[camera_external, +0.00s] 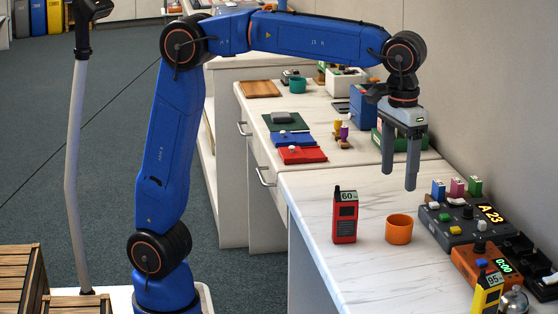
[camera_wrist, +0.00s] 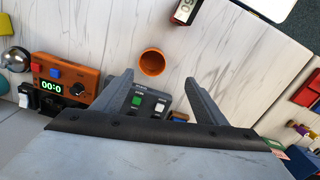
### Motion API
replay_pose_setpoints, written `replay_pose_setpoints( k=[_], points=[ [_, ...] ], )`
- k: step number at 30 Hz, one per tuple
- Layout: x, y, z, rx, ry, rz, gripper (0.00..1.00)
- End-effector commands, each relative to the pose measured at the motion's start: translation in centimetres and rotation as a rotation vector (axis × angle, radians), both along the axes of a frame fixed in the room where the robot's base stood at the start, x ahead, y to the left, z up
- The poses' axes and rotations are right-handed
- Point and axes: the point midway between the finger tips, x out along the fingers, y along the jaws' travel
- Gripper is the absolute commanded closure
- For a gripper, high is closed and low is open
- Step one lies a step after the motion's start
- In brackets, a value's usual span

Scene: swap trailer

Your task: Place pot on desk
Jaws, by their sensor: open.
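A small orange pot (camera_external: 399,229) stands upright on the white marbled desk (camera_external: 370,275) near its right side. It also shows in the wrist view (camera_wrist: 152,62), beyond my fingertips, and looks empty. My gripper (camera_external: 399,185) points down above the desk, over and a little behind the pot. It is open, with nothing between its fingers. In the wrist view its two fingers (camera_wrist: 160,80) stand wide apart, and the pot is not between them.
A red handheld device (camera_external: 345,217) stands left of the pot. A dark control box (camera_external: 462,222), an orange timer box (camera_external: 482,262) and a yellow meter (camera_external: 487,293) line the right side. Farther back are red and blue boards (camera_external: 302,155). The desk's front area is clear.

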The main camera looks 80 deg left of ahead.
Motion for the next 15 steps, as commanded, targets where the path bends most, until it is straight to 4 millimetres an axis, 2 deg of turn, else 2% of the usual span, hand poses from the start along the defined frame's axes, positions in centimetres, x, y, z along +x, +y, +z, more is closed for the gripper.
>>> replay_pose_setpoints(
  k=[1, 8, 15],
  points=[
    [-0.5, 1.7, 0.4, -0.008, -0.011, 0.001, 0.34],
    [-3.9, 10.4, 0.4, -0.038, -0.071, -0.034, 0.34],
    [-8.9, 18.5, -1.1, -0.055, -0.146, -0.075, 0.34]
  ],
)
